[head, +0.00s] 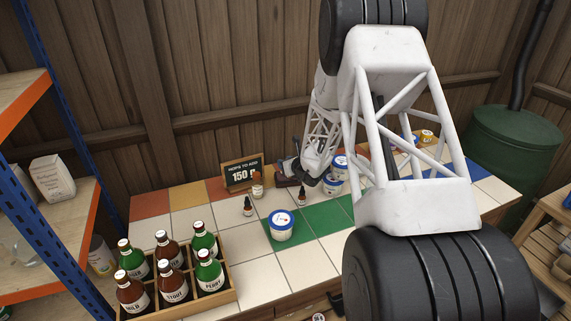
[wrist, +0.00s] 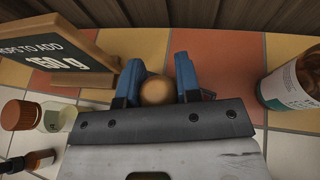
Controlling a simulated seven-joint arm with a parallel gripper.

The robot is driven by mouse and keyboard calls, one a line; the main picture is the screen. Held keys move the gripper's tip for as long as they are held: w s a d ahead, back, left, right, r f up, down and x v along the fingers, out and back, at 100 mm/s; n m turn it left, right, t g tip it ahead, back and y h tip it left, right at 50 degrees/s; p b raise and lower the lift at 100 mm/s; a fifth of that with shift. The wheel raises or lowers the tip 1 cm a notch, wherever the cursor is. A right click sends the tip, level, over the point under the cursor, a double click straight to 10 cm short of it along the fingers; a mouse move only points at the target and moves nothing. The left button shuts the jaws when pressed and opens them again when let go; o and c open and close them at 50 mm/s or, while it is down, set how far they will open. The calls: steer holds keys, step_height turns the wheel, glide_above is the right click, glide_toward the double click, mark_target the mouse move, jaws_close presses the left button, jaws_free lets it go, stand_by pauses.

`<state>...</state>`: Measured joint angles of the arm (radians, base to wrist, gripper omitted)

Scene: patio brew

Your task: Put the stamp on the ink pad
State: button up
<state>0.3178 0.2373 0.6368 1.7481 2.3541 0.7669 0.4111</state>
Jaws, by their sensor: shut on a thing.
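My gripper (wrist: 157,68) has blue fingers, shut on the round tan wooden knob of the stamp (wrist: 156,91). The stamp's lower part is hidden behind the gripper. In the head view my gripper (head: 291,170) is at the back of the tiled table, just right of the chalkboard sign. A low dark reddish thing (head: 284,183) lies under it, possibly the ink pad; it is too small to be sure. I cannot tell whether the stamp touches anything.
The sign (head: 241,174), a small jar (head: 257,186) and dropper bottles (head: 248,206) stand close left of my gripper. White tubs (head: 281,226) stand in front and right. A bottle crate (head: 225,297) fills the front left. A brown labelled container (wrist: 290,88) is right in the wrist view.

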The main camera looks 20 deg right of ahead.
steer(key=shift+f, duration=0.15)
steer(key=o, duration=0.9)
steer(key=shift+s+r, duration=0.1)
steer(key=shift+r, duration=0.1)
steer(key=shift+v, duration=5.9)
